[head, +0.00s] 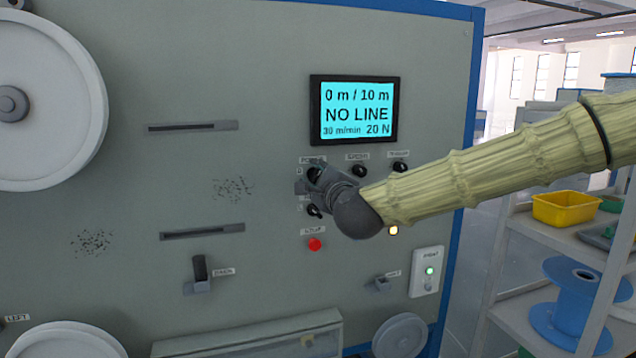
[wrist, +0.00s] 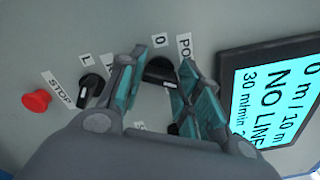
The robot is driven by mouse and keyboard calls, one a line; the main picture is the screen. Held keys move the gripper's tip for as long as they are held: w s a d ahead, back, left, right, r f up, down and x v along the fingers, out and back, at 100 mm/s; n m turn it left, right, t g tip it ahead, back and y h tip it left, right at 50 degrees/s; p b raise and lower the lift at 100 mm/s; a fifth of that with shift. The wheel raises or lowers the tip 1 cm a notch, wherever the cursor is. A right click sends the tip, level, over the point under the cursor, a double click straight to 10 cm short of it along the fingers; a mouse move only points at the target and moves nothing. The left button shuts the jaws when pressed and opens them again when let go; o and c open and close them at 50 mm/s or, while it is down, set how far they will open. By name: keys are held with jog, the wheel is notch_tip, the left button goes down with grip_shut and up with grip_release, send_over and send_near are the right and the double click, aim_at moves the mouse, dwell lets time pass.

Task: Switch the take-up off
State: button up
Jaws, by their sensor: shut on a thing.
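The take-up is a grey panel (head: 270,110) with a lit screen (head: 358,108) reading "0 m / 10 m", "NO LINE", "30 m/min 20 N". Its black power knob (wrist: 160,72) sits below a "0" label and beside a partly hidden label starting "PO" in the wrist view. My gripper (wrist: 163,75) has its two fingers on either side of this knob and is shut on it. In the head view my gripper (head: 314,181) covers much of the knob. The knob's exact pointer angle is hard to tell.
A second black knob (wrist: 92,90) marked "L" is close beside one finger. A red stop button (head: 315,244) lies below it. Two more knobs (head: 359,171) (head: 400,167) are right of the power knob. A lever (head: 199,270) juts out lower left. Shelves (head: 540,240) stand at right.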

jog(key=n+b, duration=0.1)
jog(key=n, duration=0.2)
jog(key=shift+n, duration=0.4)
jog(key=n+b, duration=0.1)
jog(key=n, duration=0.2)
jog(key=shift+n, duration=0.3)
jog(key=n+b, duration=0.1)
jog(key=n, duration=0.2)
jog(key=shift+n, duration=0.3)
jog(key=shift+f+n+b, duration=0.1)
jog(key=shift+n+b, duration=0.4)
jog(key=shift+n, duration=1.4)
jog(key=o, duration=1)
jog(key=v, duration=1.2)
